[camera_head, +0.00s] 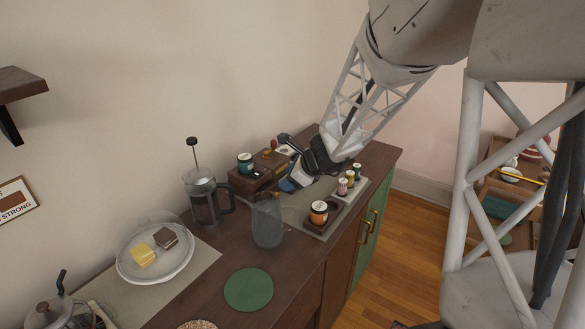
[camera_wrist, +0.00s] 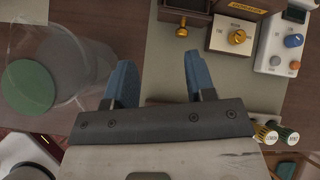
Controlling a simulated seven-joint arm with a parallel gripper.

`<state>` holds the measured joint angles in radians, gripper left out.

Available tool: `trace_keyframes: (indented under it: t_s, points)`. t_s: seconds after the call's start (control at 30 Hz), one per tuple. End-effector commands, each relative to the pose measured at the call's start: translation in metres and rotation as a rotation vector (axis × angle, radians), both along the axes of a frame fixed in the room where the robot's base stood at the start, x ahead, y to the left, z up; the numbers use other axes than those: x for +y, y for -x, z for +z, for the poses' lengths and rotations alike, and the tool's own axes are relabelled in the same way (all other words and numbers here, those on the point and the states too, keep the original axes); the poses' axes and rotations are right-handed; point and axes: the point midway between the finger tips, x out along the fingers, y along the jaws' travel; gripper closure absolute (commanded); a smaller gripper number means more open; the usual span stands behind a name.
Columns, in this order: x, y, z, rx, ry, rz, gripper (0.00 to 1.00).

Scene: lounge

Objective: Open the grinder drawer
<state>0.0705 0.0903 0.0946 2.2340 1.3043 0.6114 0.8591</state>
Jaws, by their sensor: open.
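In the wrist view, a dark wooden box (camera_wrist: 187,6) at the top edge has a small brass knob (camera_wrist: 181,31) on its near side; it looks like the grinder and its drawer pull, but most of it is cut off. I cannot make out a drawer gap. My gripper (camera_wrist: 160,70) is open and empty, its two blue fingers pointing towards the box. The knob is beyond the fingertips, nearer the right finger and apart from it. In the head view my gripper (camera_head: 289,184) is low over the counter, and my wrist hides much of what is behind it.
A clear glass jug (camera_head: 267,224) stands close left of my gripper; it also shows in the wrist view (camera_wrist: 85,45). A tray (camera_head: 347,203) of small jars is to the right. A French press (camera_head: 203,201) and domed plate (camera_head: 156,272) are left. A green coaster (camera_head: 249,290) lies in front.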

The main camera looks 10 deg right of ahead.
Motion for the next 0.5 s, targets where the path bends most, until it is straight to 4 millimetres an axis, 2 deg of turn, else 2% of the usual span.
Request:
trace_keyframes:
  t_s: [0.5]
  points:
    - [0.009, 0.040, 0.046, -0.115, 0.131, 0.212, 0.50]
